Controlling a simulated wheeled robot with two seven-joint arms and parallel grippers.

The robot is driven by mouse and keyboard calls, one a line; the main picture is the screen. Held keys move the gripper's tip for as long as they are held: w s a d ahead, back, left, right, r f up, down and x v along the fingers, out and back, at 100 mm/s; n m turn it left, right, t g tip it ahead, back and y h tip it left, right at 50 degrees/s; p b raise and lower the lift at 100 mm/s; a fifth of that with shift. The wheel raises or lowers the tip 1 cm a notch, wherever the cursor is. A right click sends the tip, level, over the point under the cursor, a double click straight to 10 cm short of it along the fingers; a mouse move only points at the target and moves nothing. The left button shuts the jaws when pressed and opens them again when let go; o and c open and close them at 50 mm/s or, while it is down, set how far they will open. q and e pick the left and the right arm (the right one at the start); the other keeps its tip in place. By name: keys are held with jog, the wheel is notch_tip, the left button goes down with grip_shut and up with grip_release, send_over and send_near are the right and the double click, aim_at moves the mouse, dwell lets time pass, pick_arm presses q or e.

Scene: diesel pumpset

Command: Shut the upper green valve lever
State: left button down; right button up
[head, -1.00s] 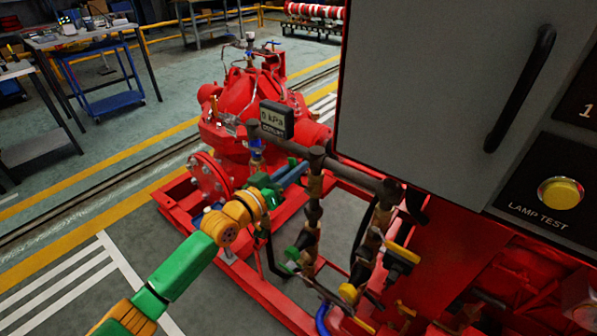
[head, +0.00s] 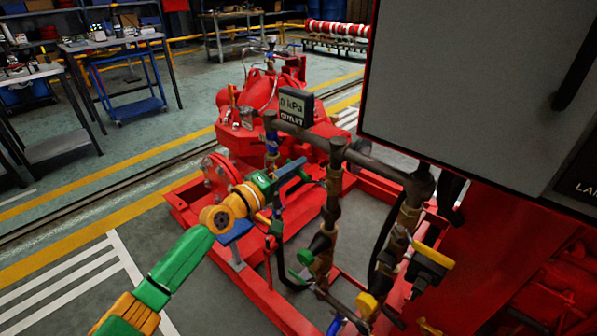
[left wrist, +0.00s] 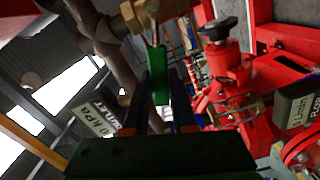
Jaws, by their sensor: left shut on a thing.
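The upper green valve lever (left wrist: 160,80) shows in the left wrist view, hanging from a brass valve on the brown pipe and lying between my fingers. My left gripper (head: 304,170) is shut on it; the gripper also shows in the left wrist view (left wrist: 161,100). In the head view the gripper is just left of the upright pipe (head: 333,190) and hides most of this lever. A lower green valve part (head: 306,257) sits further down the pipework, clear of the gripper. My right gripper is in neither current view.
An outlet gauge (head: 296,106) reading 0 kPa stands above the gripper. A large grey cabinet (head: 465,90) is at the right. A second upright pipe with a yellow-handled valve (head: 433,256) stands right of the first.

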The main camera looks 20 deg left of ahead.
pick_arm(q)
jog(key=shift+a+f+n+b, duration=0.15)
jog(key=shift+f+n+b, duration=0.4)
jog(key=shift+f+n, duration=0.8)
jog(key=shift+r+n, duration=0.2)
jog(key=shift+n, duration=0.15)
jog(key=c, duration=0.7)
grip_release()
jog(key=shift+w, duration=0.1)
jog(key=v, duration=0.7)
